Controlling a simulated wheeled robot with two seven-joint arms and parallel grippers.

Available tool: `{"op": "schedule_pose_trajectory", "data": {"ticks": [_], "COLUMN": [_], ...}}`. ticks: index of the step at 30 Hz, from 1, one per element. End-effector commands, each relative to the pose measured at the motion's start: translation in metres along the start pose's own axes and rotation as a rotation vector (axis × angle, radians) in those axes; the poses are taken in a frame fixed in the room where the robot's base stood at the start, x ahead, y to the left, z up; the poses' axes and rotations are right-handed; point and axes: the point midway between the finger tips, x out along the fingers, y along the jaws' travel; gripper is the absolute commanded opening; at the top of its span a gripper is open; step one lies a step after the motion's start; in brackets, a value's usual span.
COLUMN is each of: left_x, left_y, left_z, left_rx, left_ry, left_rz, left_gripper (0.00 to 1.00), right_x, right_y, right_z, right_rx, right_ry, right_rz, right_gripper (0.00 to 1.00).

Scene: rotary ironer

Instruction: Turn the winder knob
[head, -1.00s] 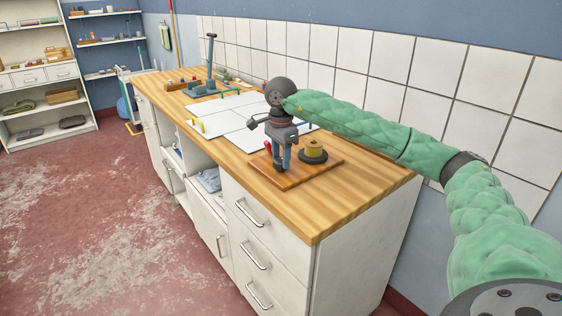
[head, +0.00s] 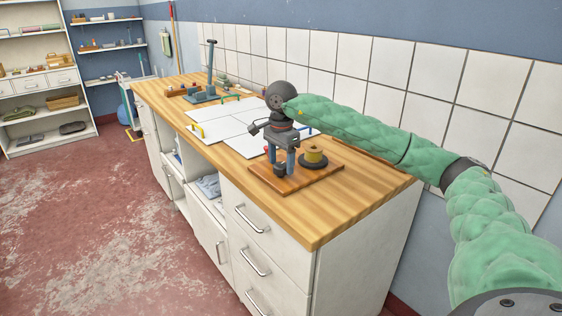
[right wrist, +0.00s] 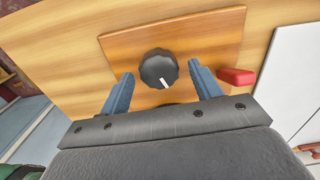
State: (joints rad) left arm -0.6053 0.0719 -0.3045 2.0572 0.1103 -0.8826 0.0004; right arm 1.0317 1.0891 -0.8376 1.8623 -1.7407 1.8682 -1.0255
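The winder knob (right wrist: 158,70) is round, black and ribbed, with a white mark on its face. In the right wrist view it sits on a brown wooden board (right wrist: 215,42). My right gripper (right wrist: 161,72) is open, with its two blue fingers on either side of the knob and a visible gap to each. In the head view the right gripper (head: 281,163) points down over the left part of the board (head: 318,178); the dark knob (head: 280,169) shows partly between the fingers. My left gripper is out of view.
A red part (right wrist: 236,77) lies close beside one finger in the right wrist view. White panels (head: 235,125) with coloured handles lie behind the board on the wooden counter (head: 330,215). A blue-grey stand (head: 209,80) is farther back. The counter's front right is clear.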

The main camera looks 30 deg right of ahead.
Motion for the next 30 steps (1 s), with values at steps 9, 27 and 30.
{"op": "schedule_pose_trajectory", "data": {"ticks": [9, 27, 30], "left_x": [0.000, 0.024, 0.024], "left_y": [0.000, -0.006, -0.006], "left_z": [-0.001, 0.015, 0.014], "left_rx": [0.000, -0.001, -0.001], "left_ry": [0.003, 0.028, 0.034], "left_rz": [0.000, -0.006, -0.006], "left_gripper": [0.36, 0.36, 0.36], "right_x": [-0.003, -0.074, -0.077], "right_y": [0.000, 0.000, 0.000], "right_z": [0.001, 0.000, 0.000], "right_rx": [-0.001, -0.001, -0.001], "right_ry": [-0.001, 0.000, 0.000], "right_rz": [0.000, 0.001, 0.002], "right_gripper": [0.63, 0.63, 0.63]}}
